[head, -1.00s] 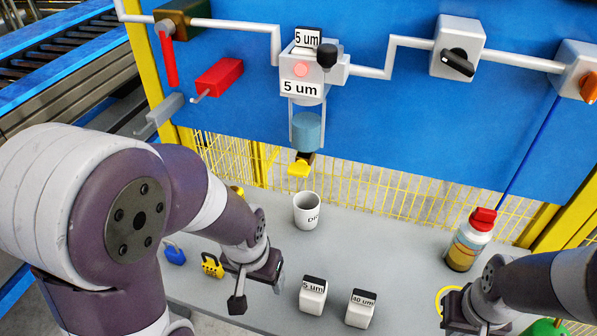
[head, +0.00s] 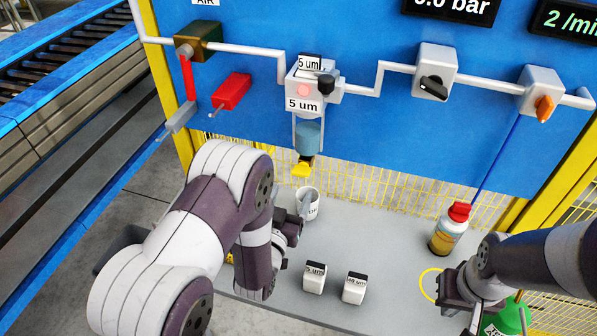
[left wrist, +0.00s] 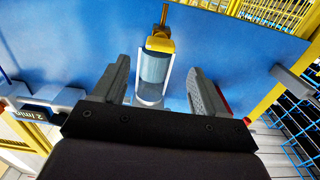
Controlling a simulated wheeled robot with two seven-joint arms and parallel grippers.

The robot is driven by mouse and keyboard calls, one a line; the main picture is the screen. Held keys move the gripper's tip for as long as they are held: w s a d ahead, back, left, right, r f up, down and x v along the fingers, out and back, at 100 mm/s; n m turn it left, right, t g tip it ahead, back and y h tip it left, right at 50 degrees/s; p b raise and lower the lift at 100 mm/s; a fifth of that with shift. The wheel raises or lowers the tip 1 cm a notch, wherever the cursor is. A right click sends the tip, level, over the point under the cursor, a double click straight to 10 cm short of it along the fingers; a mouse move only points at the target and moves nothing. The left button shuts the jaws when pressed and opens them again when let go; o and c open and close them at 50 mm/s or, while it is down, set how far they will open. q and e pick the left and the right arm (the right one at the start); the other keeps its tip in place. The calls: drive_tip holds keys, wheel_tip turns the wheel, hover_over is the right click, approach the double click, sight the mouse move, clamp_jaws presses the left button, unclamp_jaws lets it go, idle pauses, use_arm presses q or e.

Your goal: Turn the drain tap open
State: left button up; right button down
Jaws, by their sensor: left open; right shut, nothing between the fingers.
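The drain tap is a small yellow handle (head: 303,168) under the clear filter bowl with a blue-grey filling (head: 308,135) on the blue panel. I see no contact with the tap. My right gripper (head: 452,288) is shut and empty at the right.
A white cup (head: 313,207) stands on the grey bench (head: 375,235) below the tap. Two small labelled blocks, one (head: 314,278) and another (head: 354,288), stand in front. A red-capped bottle (head: 449,230) is at the right, near my right gripper. A yellow mesh fence (head: 375,190) runs behind.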

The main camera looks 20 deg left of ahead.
sight(300, 174)
use_arm(q)
drive_tip(key=w+p, duration=0.1)
drive_tip(key=w, duration=0.6)
drive_tip(key=shift+w+d, duration=0.15)
drive_tip(key=shift+c, duration=0.3)
drive_tip(key=c, duration=1)
